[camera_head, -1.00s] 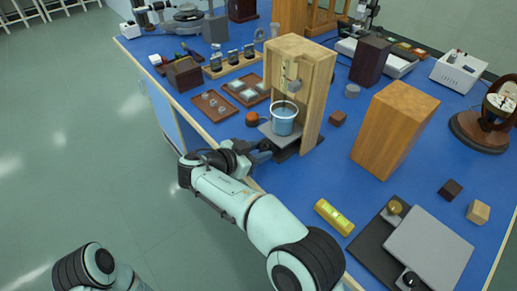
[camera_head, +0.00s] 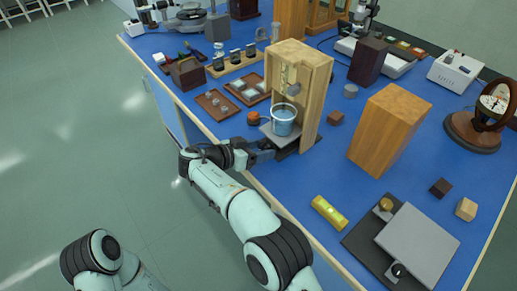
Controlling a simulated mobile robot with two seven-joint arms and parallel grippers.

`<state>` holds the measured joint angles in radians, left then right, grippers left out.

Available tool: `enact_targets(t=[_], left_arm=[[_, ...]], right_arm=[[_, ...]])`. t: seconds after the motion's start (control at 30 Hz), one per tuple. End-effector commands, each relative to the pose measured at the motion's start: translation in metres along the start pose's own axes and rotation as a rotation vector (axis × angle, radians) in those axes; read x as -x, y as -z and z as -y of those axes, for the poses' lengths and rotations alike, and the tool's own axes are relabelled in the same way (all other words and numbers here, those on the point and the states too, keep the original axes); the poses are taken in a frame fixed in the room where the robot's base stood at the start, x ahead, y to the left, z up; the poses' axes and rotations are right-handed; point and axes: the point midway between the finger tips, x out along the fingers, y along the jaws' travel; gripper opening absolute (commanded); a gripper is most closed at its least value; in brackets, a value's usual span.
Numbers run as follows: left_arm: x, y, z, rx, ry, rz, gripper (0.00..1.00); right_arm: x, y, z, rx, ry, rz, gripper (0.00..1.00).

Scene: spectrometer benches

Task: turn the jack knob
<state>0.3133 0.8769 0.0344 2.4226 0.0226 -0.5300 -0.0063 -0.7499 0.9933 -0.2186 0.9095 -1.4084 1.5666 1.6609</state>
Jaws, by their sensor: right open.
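A small jack with a grey top plate (camera_head: 268,132) stands at the foot of a wooden frame (camera_head: 309,98) near the table's left edge. My right gripper (camera_head: 268,151) is open at the jack's near left side, low by the table edge. The jack knob cannot be made out there; the gripper and the plate hide that side. I cannot tell whether the fingers are around the knob or touching it. My left gripper is out of view; only part of that arm shows.
A yellow level (camera_head: 329,213) and a grey plate on a dark base (camera_head: 420,245) lie at the near right. A tall wooden block (camera_head: 390,130) stands right of the frame. An orange-red round piece (camera_head: 253,118) and brown trays (camera_head: 216,105) lie left of the jack.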

Motion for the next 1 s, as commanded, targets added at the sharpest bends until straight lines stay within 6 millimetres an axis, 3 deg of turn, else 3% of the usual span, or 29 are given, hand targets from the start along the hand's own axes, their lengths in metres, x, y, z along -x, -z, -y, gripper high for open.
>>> enact_targets(t=[0.13, 0.27, 0.7, 1.0], left_arm=[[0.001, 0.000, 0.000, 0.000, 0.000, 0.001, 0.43], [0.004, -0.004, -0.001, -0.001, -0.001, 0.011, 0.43], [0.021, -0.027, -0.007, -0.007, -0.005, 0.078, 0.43], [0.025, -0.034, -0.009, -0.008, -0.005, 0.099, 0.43]], right_arm=[[0.005, 0.001, 0.000, -0.001, 0.002, -0.001, 0.63], [0.024, 0.001, 0.001, 0.000, 0.004, -0.002, 0.63], [0.116, 0.001, 0.000, -0.001, 0.003, -0.002, 0.63], [0.134, 0.000, 0.000, 0.000, 0.000, 0.000, 0.63]])
